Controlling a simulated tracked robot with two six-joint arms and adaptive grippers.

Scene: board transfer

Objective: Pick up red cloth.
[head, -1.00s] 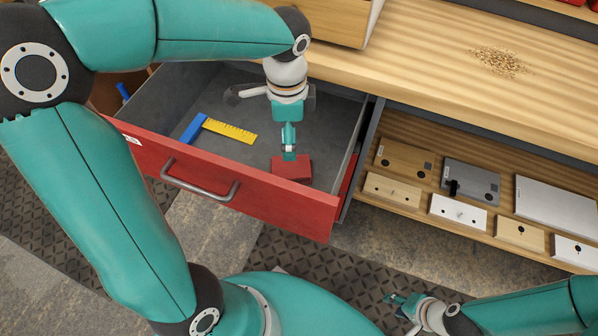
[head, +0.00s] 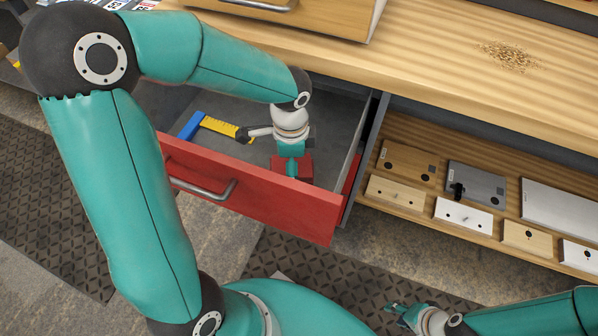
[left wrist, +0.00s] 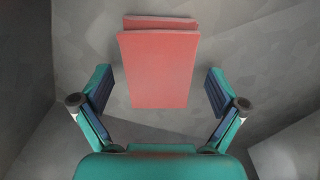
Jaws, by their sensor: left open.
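The red cloth (head: 306,168) lies folded on the grey floor of the open drawer, near its right end. In the left wrist view the cloth (left wrist: 157,70) shows as a folded pink-red block between the fingers. My left gripper (left wrist: 157,92) is open, with one finger on each side of the cloth and a gap on both sides. In the head view my left gripper (head: 291,168) is right over the cloth and hides part of it. My right gripper (head: 398,308) is at the bottom, away from the drawer; its jaw state is unclear.
The drawer's red front (head: 250,200) with its metal handle and its side walls surround the cloth. A blue and yellow try square (head: 215,127) lies to the left in the drawer. A shelf (head: 470,225) with several boards is on the right. Crumbs (head: 510,56) lie on the worktop.

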